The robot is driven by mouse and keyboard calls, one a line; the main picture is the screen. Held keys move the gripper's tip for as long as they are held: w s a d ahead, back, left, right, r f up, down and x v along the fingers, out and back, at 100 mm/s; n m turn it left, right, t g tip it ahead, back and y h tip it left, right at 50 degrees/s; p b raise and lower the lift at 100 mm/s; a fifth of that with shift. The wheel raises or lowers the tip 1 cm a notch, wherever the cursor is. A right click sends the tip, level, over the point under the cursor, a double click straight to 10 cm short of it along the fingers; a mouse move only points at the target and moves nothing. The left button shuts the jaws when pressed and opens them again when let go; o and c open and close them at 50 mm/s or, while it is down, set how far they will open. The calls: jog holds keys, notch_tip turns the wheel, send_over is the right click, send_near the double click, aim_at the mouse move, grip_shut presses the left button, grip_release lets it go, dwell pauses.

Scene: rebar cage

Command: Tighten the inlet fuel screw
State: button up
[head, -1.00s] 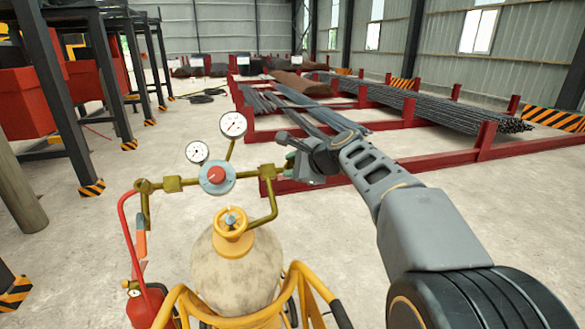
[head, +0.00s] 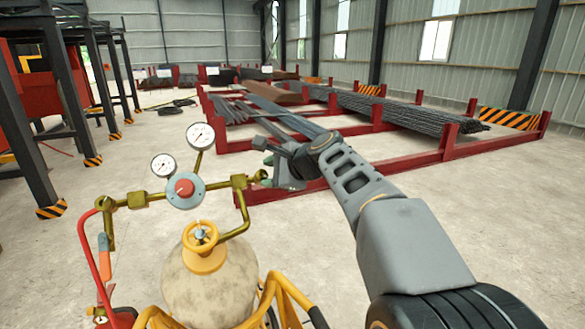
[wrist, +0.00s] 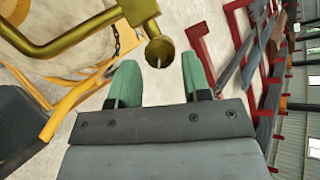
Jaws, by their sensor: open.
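The brass fuel pipework (head: 150,198) runs beside two round gauges and a red-centred regulator (head: 185,188) above the tan gas tank (head: 210,280). A yellow handwheel (head: 199,240) sits on the tank's top. At the pipework's right end is a brass fitting (head: 240,183); its round open-looking end shows in the wrist view (wrist: 160,50). I cannot tell for sure which part is the inlet fuel screw. My gripper (head: 268,168) is just right of that fitting. In the wrist view my gripper (wrist: 160,70) has its green fingers apart, with the fitting's end just beyond and between the tips, and nothing held.
A yellow tank frame (head: 275,290) surrounds the tank. A red hose (head: 90,255) hangs at the left. Red racks (head: 340,170) with rebar stand behind my arm. Dark steel posts (head: 45,150) stand at the left. Concrete floor is clear between.

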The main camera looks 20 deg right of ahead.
jog(key=b+v, duration=0.1)
jog(key=v, duration=1)
jog(key=s+f+n+g+h, duration=0.2)
jog(key=f+n, duration=0.3)
jog(key=f, duration=0.3)
jog(key=s+f+n+g+h, duration=0.2)
jog(key=f+n, duration=0.2)
jog(key=f, duration=0.4)
jog(key=s+a+f+n+g+h, duration=0.2)
jog(key=s+a+f+n+g, duration=0.1)
jog(key=s+a+f+n, duration=0.4)
notch_tip(320, 180, down, 5)
jog(key=s+n, duration=0.2)
jog(key=n, duration=0.1)
jog(key=shift+r, duration=0.2)
